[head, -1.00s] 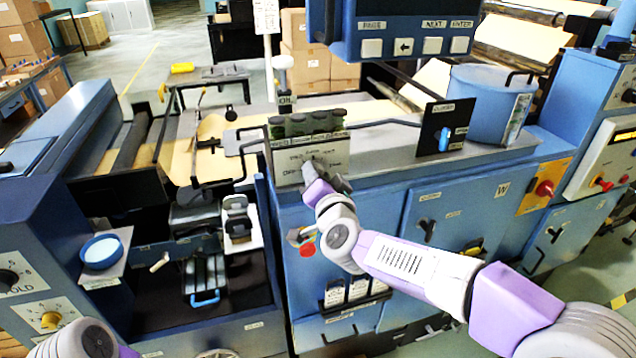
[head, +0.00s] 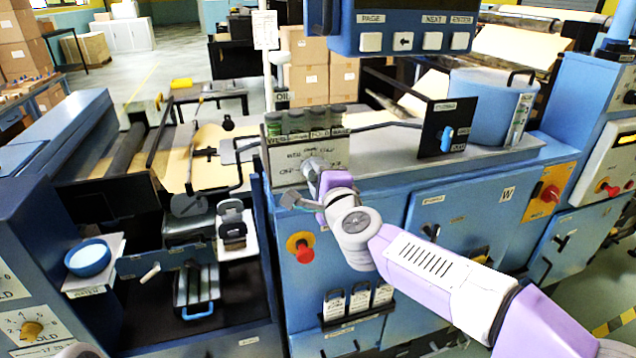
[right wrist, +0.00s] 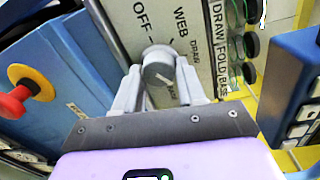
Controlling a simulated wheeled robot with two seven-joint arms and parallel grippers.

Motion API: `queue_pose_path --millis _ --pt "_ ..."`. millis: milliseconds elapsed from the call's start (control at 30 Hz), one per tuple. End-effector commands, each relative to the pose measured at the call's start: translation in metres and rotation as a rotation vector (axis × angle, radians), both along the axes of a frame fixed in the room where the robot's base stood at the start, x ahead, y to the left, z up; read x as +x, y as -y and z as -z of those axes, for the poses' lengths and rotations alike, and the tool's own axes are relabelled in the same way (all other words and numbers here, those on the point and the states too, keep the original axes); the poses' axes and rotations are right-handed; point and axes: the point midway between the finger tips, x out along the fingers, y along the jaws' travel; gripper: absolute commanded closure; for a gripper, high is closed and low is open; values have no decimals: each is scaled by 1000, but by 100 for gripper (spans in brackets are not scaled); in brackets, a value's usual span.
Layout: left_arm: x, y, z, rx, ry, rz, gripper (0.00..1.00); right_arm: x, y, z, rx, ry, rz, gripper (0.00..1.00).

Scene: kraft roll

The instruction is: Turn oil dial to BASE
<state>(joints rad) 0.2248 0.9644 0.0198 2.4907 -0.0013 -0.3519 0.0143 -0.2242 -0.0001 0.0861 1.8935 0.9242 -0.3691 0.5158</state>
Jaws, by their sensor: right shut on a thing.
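My right gripper (right wrist: 160,85) is shut on the knob, one finger on each side. In the head view the gripper (head: 316,176) covers part of the dial panel (head: 285,160). My left gripper is not in view.
Several dark-capped oil sight glasses (head: 298,122) stand just above the panel. A red emergency button (head: 303,247) sits below the gripper. A blue-framed keypad display (head: 405,28) overhangs above right. A black switch plate (head: 447,128) stands to the right.

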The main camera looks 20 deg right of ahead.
Motion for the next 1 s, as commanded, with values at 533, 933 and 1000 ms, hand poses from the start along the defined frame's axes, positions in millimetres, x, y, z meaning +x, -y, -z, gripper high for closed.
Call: queue_pose_path --millis 533,933,1000 --pt "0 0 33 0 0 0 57 0 0 4 466 -17 -1 91" --pt "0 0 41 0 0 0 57 0 0 3 624 -22 -2 91" --pt "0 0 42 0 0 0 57 0 0 3 634 -23 -2 91"
